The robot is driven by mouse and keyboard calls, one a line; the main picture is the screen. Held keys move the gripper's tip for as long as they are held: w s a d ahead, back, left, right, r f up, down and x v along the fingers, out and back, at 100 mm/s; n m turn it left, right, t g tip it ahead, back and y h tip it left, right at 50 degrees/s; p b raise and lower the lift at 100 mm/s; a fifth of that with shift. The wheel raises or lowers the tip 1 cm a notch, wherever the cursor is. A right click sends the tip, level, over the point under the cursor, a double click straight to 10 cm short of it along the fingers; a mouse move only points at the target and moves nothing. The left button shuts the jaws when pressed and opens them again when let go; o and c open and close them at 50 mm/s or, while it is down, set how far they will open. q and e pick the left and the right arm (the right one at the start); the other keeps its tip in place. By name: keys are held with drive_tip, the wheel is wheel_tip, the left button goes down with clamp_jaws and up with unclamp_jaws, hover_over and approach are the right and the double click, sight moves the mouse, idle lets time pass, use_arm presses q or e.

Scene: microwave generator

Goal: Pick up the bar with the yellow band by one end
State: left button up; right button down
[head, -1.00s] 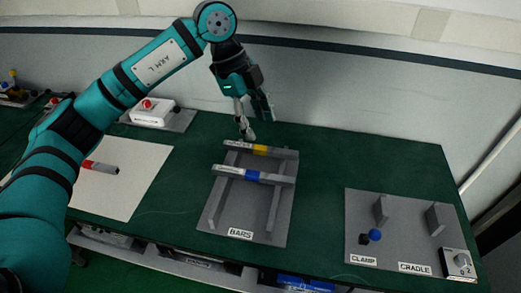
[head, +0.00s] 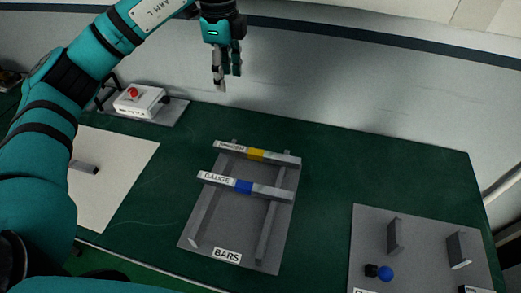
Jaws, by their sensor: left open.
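The bar with the yellow band (head: 257,154) lies across the two rails of the rack marked BARS (head: 227,225), at its far end. It is grey with a label near its left end that I cannot read clearly. A second bar with a blue band (head: 243,187), labelled GAUGE, lies nearer on the same rails. My left gripper (head: 224,85) points down, open and empty, above and behind the left part of the yellow-banded bar, apart from it. My right gripper is not in view.
A clamp and cradle plate (head: 425,262) with uprights and a blue knob (head: 386,273) stands at the right. A white box with a red button (head: 139,100) stands at the back left. A pale sheet (head: 112,190) with a dark piece (head: 84,167) lies at the left. Green table is bare between them.

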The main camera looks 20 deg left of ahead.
use_arm(q)
wheel_tip(320, 180, down, 6)
drive_tip(key=b, duration=0.5)
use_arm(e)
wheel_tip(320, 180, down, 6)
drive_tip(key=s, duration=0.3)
use_arm(q)
approach(234, 147)
wheel_tip(234, 147, down, 3)
drive_tip(key=p, duration=0.2)
drive_tip(key=shift+f+p, duration=0.15)
drive_tip(key=shift+p, duration=0.15)
drive_tip(key=shift+f, duration=0.25)
wheel_tip(234, 147, down, 4)
drive_tip(key=shift+f+p, duration=0.1)
drive_tip(key=shift+p, duration=1.15)
drive_tip(key=shift+f, duration=0.6)
drive_tip(key=shift+r, duration=0.1)
clamp_jaws()
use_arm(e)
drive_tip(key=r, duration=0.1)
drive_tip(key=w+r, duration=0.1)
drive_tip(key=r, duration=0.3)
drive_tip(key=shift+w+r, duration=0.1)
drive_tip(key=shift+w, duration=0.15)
